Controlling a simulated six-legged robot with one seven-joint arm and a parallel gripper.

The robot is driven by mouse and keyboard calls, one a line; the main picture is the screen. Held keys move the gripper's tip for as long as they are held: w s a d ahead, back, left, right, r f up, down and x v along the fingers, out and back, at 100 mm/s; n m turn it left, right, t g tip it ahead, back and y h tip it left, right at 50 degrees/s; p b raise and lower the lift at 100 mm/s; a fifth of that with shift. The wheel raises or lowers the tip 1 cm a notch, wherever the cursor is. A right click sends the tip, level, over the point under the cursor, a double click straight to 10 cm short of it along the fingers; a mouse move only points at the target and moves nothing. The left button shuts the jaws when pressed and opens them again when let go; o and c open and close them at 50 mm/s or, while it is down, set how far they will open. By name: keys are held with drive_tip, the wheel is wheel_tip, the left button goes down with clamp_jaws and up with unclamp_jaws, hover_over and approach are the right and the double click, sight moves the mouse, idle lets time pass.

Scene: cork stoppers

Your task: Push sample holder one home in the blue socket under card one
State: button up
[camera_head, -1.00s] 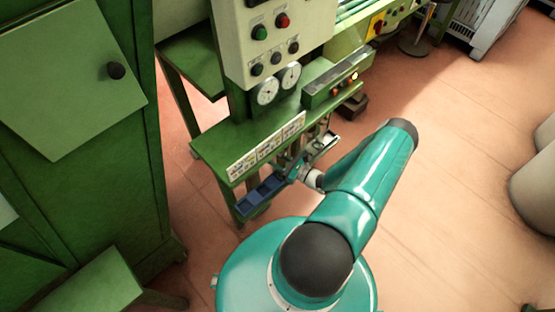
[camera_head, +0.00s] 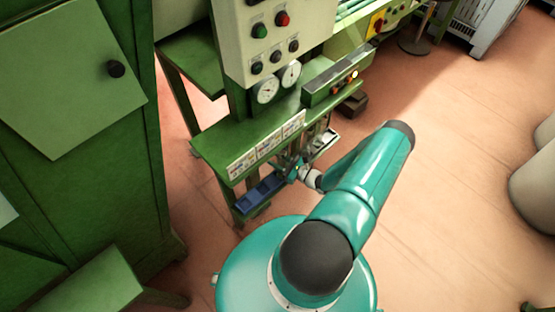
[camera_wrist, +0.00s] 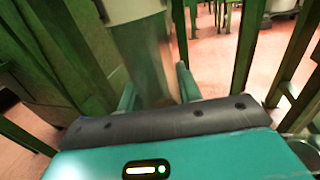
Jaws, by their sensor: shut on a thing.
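The blue socket block (camera_head: 262,191) sits low at the left under the green ledge and shows a few dark compartments. Picture cards (camera_head: 268,143) line the ledge's front edge; the leftmost card (camera_head: 241,164) is above the block, its print too small to read. My gripper (camera_head: 297,168) is at the block's right end, small and partly hidden by my arm. In the wrist view its two teal fingers (camera_wrist: 156,88) are shut on a blurred greenish body with a pale top, likely the sample holder (camera_wrist: 145,55). Its lower end and any contact with a socket are hidden.
A grey tray-like part (camera_head: 325,144) is just right of my gripper, under the ledge. The green machine bench (camera_head: 215,150) with gauges and a button panel stands above. A green cabinet (camera_head: 75,150) is at the left.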

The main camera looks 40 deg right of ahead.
drive_tip(key=o, duration=1.1)
drive_tip(key=shift+c, duration=0.2)
drive_tip(key=v, duration=1.3)
drive_tip(key=shift+s, duration=0.4)
